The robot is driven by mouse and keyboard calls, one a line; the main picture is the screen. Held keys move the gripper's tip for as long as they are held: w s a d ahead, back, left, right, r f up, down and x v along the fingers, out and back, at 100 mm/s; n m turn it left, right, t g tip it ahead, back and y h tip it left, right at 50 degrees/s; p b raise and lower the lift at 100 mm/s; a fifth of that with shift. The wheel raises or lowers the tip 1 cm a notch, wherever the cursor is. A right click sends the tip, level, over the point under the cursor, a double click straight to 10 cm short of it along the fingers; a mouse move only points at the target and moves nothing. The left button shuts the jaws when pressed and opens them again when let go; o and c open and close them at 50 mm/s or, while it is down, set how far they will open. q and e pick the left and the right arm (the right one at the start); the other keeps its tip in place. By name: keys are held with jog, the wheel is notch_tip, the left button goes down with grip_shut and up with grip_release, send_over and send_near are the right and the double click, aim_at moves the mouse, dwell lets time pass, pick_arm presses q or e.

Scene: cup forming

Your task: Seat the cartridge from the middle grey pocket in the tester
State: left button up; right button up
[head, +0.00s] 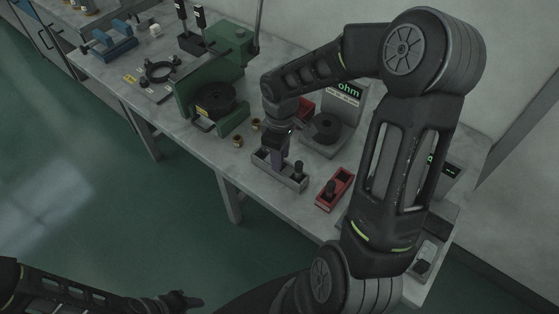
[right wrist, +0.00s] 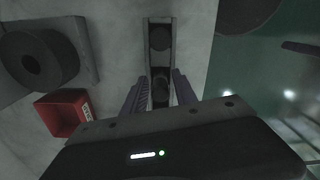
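A grey pocket block (head: 291,183) lies near the front edge of the bench. One black cartridge (head: 298,169) stands at its right end. My right gripper (head: 272,158) points down over the rest of the block and hides much of it. In the right wrist view, the block (right wrist: 149,31) runs up the picture, and a dark cartridge (right wrist: 160,90) shows between my two fingers, which look apart on either side of it. The tester (head: 343,97) with an "ohm" display and a round black part stands behind the block. My left gripper (head: 182,301) is low at the left, its fingers unclear.
A red block (head: 327,201) with a black piece in it lies right of the grey block. A red bin (head: 306,107) stands by the tester. A green press (head: 216,75) and small brass pieces (head: 238,142) are to the left. The bench's front edge is close.

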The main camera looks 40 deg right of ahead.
grip_shut()
dwell(0.5)
notch_tip(320, 180, up, 10)
jog(key=shift+b, duration=0.55)
dwell(0.3)
